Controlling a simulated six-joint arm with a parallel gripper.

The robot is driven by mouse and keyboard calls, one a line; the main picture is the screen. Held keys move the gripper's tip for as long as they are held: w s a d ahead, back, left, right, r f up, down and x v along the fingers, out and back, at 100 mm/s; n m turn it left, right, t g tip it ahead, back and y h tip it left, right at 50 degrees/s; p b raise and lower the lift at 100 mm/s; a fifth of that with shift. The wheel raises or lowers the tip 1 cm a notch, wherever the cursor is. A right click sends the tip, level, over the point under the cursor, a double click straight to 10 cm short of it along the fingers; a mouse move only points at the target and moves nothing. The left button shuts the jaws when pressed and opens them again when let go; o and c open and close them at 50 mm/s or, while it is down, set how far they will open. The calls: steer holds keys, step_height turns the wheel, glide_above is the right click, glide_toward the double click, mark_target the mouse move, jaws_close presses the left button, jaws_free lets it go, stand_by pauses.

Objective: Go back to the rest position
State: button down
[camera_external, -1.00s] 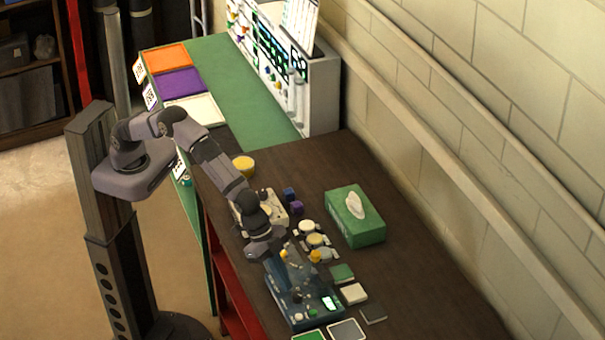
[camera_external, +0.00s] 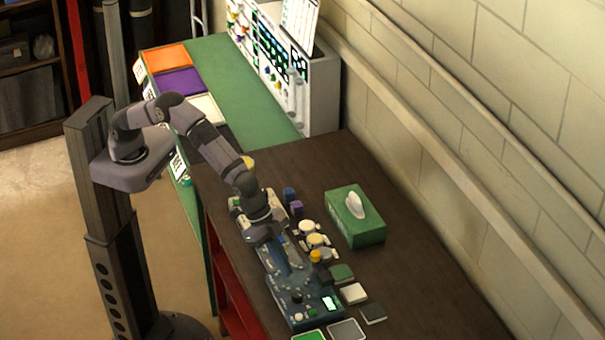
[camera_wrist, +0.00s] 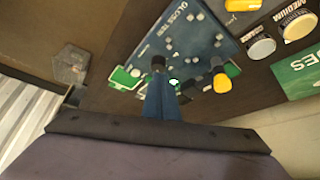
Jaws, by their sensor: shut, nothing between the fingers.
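My gripper (camera_external: 293,268) is above the blue control panel (camera_external: 315,317) on the dark workbench in the external view. Its blue fingers point down and toward the panel. In the wrist view the gripper (camera_wrist: 162,100) shows as blue fingers close together, with nothing visible held. The blue panel (camera_wrist: 190,35) lies beyond the fingertips there, with small light knobs and lettering. In the external view the fingers and wrist cover part of the panel. I cannot tell the exact gap between fingertips and panel.
A green tissue box (camera_external: 355,222) stands right of the arm. Round white-topped pieces (camera_external: 309,228), purple and blue blocks (camera_external: 296,208) and small square pads (camera_external: 353,293) lie between it and the panel. A green bench with coloured mats (camera_external: 180,82) is behind. The dark tabletop's right side is clear.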

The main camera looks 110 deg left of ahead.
steer(key=s+a+n+g, duration=0.1)
steer(key=s+a, duration=0.5)
steer(key=s, duration=0.7)
steer(key=s+a+r+n+g+y, duration=0.1)
steer(key=s+a, duration=0.5)
steer(key=s, duration=0.7)
steer(key=s+a+n+g, duration=0.1)
steer(key=s+a+g, duration=0.2)
steer(key=s, duration=1)
steer(key=a+b, duration=0.1)
steer(key=a, duration=0.2)
steer(key=shift+s+a+r+g+y, duration=0.2)
steer(key=shift+s+g+y, duration=0.1)
steer(key=shift+s, duration=0.1)
